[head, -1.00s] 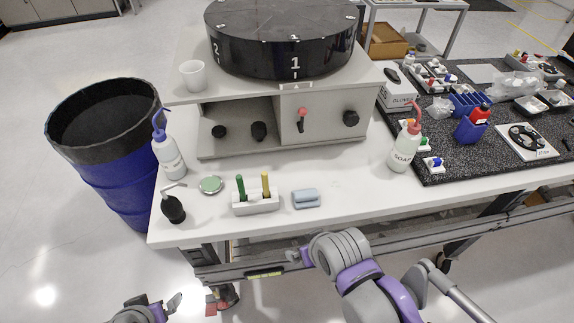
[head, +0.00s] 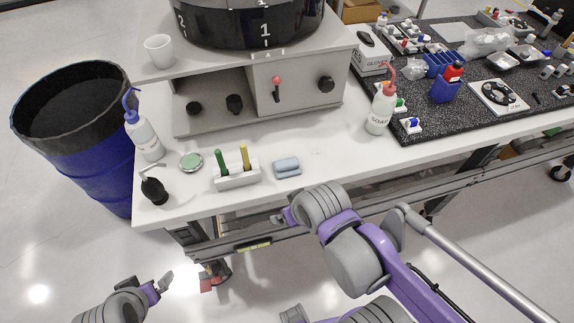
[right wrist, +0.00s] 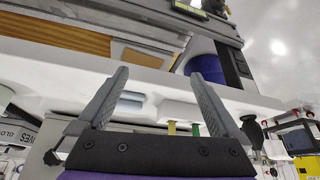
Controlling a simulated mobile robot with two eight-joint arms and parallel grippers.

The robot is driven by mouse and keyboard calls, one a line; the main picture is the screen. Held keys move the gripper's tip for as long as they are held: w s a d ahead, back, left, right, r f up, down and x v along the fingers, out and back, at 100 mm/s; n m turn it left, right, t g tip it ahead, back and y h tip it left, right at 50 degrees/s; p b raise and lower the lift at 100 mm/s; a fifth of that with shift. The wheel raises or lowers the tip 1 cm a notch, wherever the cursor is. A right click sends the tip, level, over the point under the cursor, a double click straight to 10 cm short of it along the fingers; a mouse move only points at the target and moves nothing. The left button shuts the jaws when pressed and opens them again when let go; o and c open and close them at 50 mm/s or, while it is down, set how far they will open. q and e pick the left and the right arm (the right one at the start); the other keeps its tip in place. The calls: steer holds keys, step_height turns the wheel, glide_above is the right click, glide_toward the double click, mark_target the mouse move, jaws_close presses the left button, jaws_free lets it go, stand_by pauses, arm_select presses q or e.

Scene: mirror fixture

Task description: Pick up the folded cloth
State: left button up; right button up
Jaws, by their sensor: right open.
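The folded cloth (head: 287,167) is a small pale blue-grey bundle lying on the white bench top near its front edge, just right of the white holder. My right gripper (head: 284,216) is in front of the bench edge, short of the cloth and apart from it. In the right wrist view its two fingers (right wrist: 158,72) are spread with nothing between them, and the pale cloth (right wrist: 130,101) shows beyond them, beside one finger. My left gripper (head: 156,288) is low at the left, over the floor and away from the bench; its jaw gap is unclear.
The white holder (head: 236,181) with green and yellow handles stands left of the cloth. A green-lidded dish (head: 191,161), black blower (head: 154,190) and wash bottle (head: 146,140) are farther left. The bench between cloth and soap is clear.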

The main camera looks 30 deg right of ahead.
steer(key=w+d+r+m+g, duration=0.1)
steer(key=w+d+r+g, duration=0.15)
steer(key=w+r, duration=0.4)
step_height(320, 180, up, 3)
steer(key=m+g+p, duration=0.2)
steer(key=g, duration=0.1)
glide_above(287, 162)
steer(key=shift+n, duration=0.3)
steer(key=f, duration=0.4)
steer(key=shift+a+f+b, duration=0.2)
steer(key=shift+f+b, duration=0.2)
steer(key=shift+d+f, duration=0.15)
steer(key=shift+f, duration=2.65)
arm_select(q)
steer(key=shift+w+r, duration=0.3)
steer(key=shift+r, duration=0.2)
steer(key=shift+w+r, duration=0.25)
steer(key=shift+r, duration=0.25)
arm_select(e)
steer(key=c, duration=1.2)
steer(key=shift+c, duration=0.2)
steer(key=shift+r, duration=0.1)
